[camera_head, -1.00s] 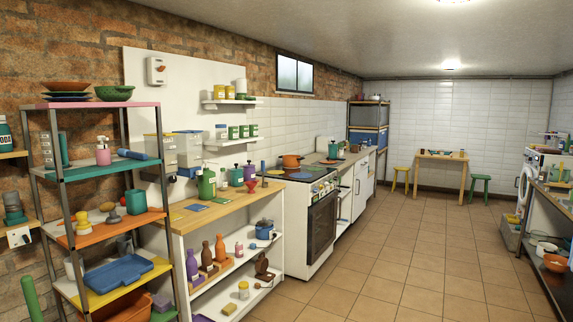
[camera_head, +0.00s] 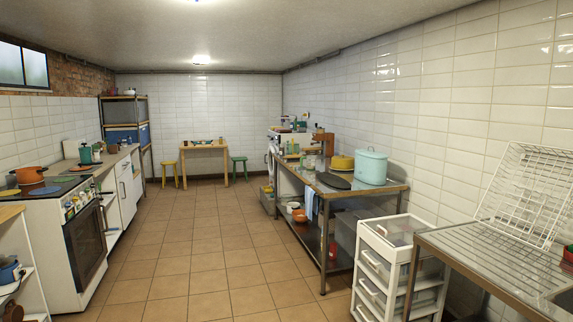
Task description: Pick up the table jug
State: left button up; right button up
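I cannot pick out a table jug with certainty from here. A small wooden table (camera_head: 204,158) stands against the far tiled wall with several small items on it, too small to tell apart. A teal pot-like vessel (camera_head: 86,154) stands on the left counter beyond the stove. A large light-turquoise lidded pot (camera_head: 370,167) stands on the metal table (camera_head: 352,197) at the right. Neither of my grippers is in view.
The tiled floor (camera_head: 200,255) is clear down the middle. The stove (camera_head: 75,240) with an orange pot (camera_head: 30,175) borders the left. A white drawer unit (camera_head: 385,265) and a metal counter with a wire rack (camera_head: 525,195) border the right. A yellow stool (camera_head: 166,172) and a green stool (camera_head: 239,168) flank the far table.

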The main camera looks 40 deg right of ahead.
aim_at(310, 159)
jog(key=z, duration=1.6)
jog(key=i+u, duration=0.3)
jog(key=i, duration=2.5)
jog(key=i+z, duration=0.15)
jog(key=i, duration=0.5)
jog(key=i+j+z, duration=0.1)
jog(key=i, duration=0.5)
jog(key=i+j+z, duration=0.15)
jog(key=i, duration=0.5)
jog(key=j, duration=0.1)
